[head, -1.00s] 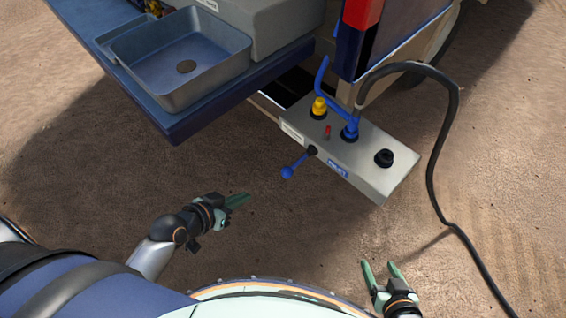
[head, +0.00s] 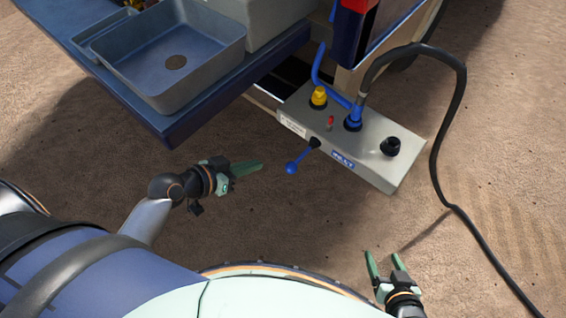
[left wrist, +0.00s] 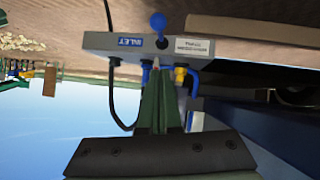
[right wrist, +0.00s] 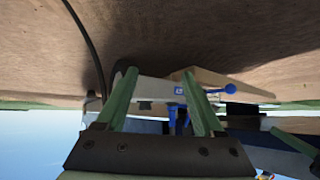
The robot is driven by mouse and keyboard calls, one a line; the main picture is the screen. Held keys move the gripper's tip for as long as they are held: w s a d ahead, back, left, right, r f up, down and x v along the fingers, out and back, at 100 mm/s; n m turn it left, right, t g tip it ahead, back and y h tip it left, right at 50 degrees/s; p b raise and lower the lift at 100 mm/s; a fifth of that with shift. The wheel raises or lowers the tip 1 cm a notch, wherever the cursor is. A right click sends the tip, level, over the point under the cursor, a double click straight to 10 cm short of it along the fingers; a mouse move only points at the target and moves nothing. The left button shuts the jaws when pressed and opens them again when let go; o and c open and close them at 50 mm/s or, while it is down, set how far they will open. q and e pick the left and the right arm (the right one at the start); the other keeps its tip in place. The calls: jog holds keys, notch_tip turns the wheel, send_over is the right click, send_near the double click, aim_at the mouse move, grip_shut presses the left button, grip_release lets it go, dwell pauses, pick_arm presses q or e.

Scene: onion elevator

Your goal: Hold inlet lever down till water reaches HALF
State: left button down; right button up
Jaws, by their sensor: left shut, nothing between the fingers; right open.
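The inlet lever (head: 292,167) is a blue ball on a short rod. It sticks out from the front face of a grey control box (head: 375,163), beside a blue INLET label (head: 343,159). My left gripper (head: 258,166) is shut and empty, just left of the lever ball and apart from it in the head view. The left wrist view shows the ball (left wrist: 157,20) beyond the closed fingertips (left wrist: 156,72). My right gripper (head: 384,256) is open and empty, below the box. In the right wrist view the lever ball (right wrist: 230,89) shows past its fingers. No water level is visible.
A blue hose fitting (head: 353,118), a yellow fitting (head: 319,96), a small red switch (head: 330,122) and a black knob (head: 390,146) sit on the box top. A black hose (head: 452,150) loops at the right. A sink (head: 172,62) stands on a blue counter (head: 168,123) at upper left.

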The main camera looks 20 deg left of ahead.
pick_arm(q)
jog(key=s+f+b+x, duration=0.1)
jog(key=f+b+x, duration=0.1)
jog(key=x, duration=1)
jog(key=shift+f, duration=0.4)
pick_arm(e)
jog(key=shift+w+a+f, duration=0.4)
jog(key=shift+a+f, duration=0.15)
jog(key=shift+a, duration=0.05)
jog(key=shift+f, duration=0.1)
